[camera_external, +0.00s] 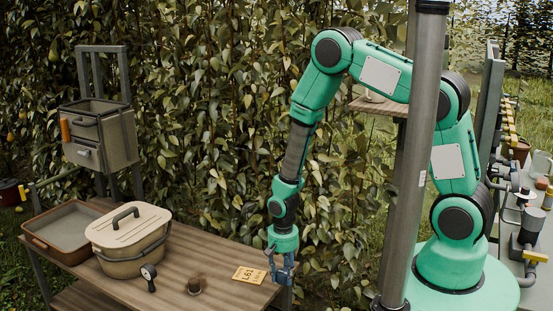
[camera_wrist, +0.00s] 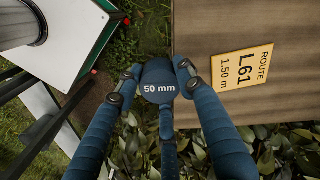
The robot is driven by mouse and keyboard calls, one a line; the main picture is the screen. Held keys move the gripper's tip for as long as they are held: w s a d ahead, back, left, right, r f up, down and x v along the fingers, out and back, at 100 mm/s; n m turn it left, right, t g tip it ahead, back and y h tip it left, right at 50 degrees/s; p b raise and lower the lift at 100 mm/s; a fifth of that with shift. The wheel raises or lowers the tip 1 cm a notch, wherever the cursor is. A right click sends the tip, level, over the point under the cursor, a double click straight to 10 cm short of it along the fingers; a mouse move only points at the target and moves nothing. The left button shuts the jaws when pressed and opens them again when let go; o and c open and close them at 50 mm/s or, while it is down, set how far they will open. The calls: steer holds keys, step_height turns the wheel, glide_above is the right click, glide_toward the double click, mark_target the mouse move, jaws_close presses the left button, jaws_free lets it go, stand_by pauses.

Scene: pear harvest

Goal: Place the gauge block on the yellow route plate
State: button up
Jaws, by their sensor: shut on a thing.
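The gauge block (camera_wrist: 158,88) is dark blue-grey and marked "50 mm". My gripper (camera_wrist: 157,75) is shut on it, with a finger on each side in the wrist view. In the external view my gripper (camera_external: 281,268) hangs at the right end of the wooden table, right of the plate; the block is hard to make out there. The yellow route plate (camera_external: 248,275), marked L61, lies flat on the table near its right end. In the wrist view the plate (camera_wrist: 242,68) is to the right, apart from the block, which appears near the table edge. Nothing lies on the plate.
The wooden table (camera_external: 222,255) also holds a lidded cream basket (camera_external: 130,250), a brown tray (camera_external: 45,243), a small dial tool (camera_external: 148,274) and a dark round item (camera_external: 195,286). A leafy hedge stands behind. A grey post (camera_external: 407,200) stands before my arm.

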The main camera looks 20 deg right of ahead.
steer(key=b, duration=0.3)
glide_above(249, 275)
steer(key=shift+d+f, duration=0.1)
steer(key=shift+f, duration=0.65)
steer(key=shift+f+b, duration=0.45)
steer(key=shift+f, duration=1.3)
steer(key=shift+f, duration=0.15)
steer(key=o, duration=1.2)
step_height(249, 275, up, 12)
steer(key=p, duration=0.3)
steer(key=shift+r, duration=0.2)
